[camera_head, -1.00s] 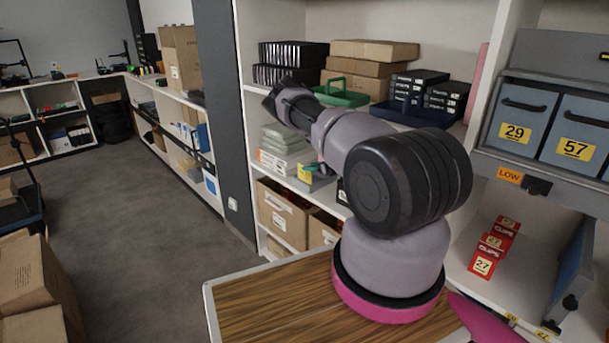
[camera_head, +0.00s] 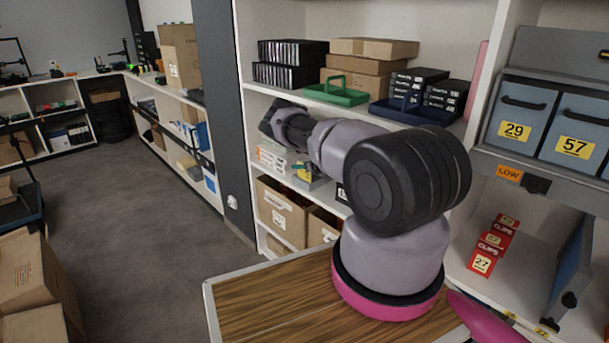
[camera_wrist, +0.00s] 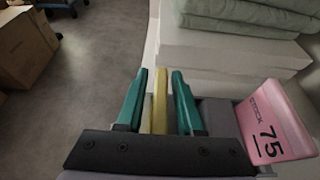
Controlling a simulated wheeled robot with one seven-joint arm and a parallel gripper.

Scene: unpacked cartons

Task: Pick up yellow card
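The yellow card (camera_wrist: 160,101) stands on edge in the wrist view, seen as a narrow strip between the two teal fingers of my gripper (camera_wrist: 158,95). The fingers are open, with a gap on each side of the card. Its lower part is hidden behind the dark gripper body. In the head view a small yellow patch (camera_head: 303,172) shows on the middle shelf below my arm; it looks like the card, partly covered. My fingers cannot be made out clearly there.
A pink card marked 75 (camera_wrist: 275,122) leans close right of my gripper. White boxes (camera_wrist: 225,55) with folded green cloth (camera_wrist: 245,15) lie behind. The upper shelf holds a green tray (camera_head: 336,95) and a navy tray (camera_head: 415,112). Open floor (camera_wrist: 85,75) lies left.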

